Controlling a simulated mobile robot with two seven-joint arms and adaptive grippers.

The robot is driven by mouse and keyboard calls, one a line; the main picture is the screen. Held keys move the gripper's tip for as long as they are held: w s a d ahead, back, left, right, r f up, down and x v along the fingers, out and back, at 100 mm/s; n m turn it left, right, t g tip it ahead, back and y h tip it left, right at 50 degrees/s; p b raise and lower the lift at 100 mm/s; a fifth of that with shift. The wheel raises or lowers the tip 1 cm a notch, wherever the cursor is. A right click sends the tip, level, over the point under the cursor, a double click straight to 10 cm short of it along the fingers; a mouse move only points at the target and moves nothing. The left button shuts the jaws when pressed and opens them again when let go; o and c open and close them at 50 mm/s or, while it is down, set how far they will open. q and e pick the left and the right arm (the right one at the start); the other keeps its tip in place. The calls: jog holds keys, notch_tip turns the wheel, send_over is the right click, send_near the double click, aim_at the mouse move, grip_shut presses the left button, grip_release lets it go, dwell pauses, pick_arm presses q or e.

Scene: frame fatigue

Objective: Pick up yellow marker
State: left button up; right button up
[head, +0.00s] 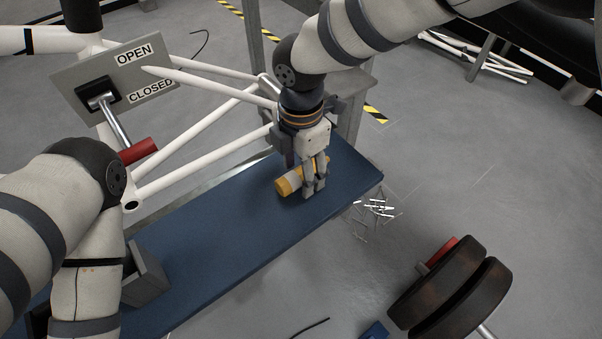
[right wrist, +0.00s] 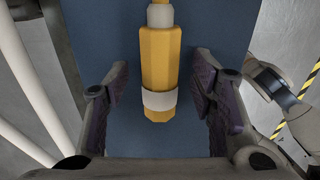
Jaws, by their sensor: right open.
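The yellow marker (head: 288,186), a thick yellow body with white bands, lies on the blue bench top (head: 230,240) near its far right end. In the right wrist view the marker (right wrist: 160,72) runs lengthwise between the two fingers, with a gap on each side. My right gripper (head: 313,196) points down over the marker and hides part of it in the head view. Its jaws (right wrist: 160,108) are open and empty.
A grey panel (head: 70,80) marked OPEN and CLOSED has a red-handled lever (head: 138,150). White frame tubes (head: 195,130) run close behind the bench. A grey box (head: 148,284) stands at the bench's near left. Dark weight plates (head: 437,285) lie on the floor at right.

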grip_shut()
jog(key=shift+r, duration=0.1)
